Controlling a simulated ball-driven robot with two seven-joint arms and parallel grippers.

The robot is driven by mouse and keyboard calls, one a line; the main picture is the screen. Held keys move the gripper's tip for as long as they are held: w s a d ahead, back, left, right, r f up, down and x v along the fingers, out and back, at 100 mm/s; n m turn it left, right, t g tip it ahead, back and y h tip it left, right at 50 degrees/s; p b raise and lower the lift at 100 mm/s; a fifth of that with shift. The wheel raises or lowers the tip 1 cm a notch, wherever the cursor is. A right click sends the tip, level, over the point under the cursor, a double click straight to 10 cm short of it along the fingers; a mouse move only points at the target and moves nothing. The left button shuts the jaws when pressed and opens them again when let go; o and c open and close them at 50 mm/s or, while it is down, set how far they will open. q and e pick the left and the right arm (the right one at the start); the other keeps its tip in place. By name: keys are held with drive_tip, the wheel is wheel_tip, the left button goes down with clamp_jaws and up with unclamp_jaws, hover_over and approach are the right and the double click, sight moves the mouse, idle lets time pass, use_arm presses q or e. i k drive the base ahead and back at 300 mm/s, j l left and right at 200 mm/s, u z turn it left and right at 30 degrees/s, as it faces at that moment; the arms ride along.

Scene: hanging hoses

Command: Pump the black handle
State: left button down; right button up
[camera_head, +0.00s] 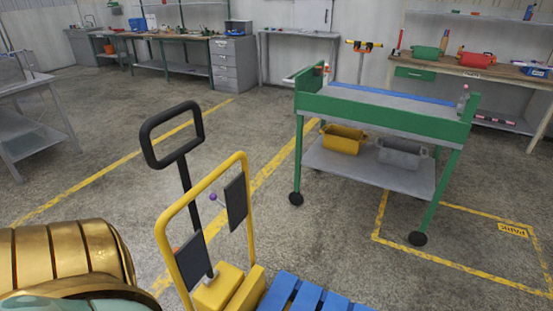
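The black handle (182,155) is a rounded loop on a black shaft. It stands raised, leaning slightly left, in the left middle of the head view. Its shaft runs down behind the yellow tube frame (248,195) to a yellow base (218,290). Blue slats (300,295) lie to the right of the base. Neither of my grippers is in view. A gold and pale green part at the lower left looks like part of my own arm, and nothing is seen touching the handle.
A green wheeled cart (380,112) with yellow and grey bins on its lower shelf stands to the right. A grey table (25,85) is at the left edge. Workbenches line the back wall. The floor (90,130) left of the handle is clear.

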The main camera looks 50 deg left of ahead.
sight(178, 154)
drive_tip(key=k+l+u, duration=0.15)
drive_tip(key=u, duration=0.25)
drive_tip(key=k+l+u, duration=0.15)
drive_tip(key=u, duration=0.25)
drive_tip(key=k+u, duration=0.4)
drive_tip(key=i+j, duration=0.1)
drive_tip(key=j, duration=0.3)
drive_tip(key=i+j+z, duration=0.15)
drive_tip(key=j, duration=0.2)
drive_tip(key=i+j+z, duration=0.15)
drive_tip(key=j+z, duration=0.15)
drive_tip(key=j, duration=0.6)
drive_tip(key=j+z, duration=0.25)
drive_tip(key=j, duration=0.65)
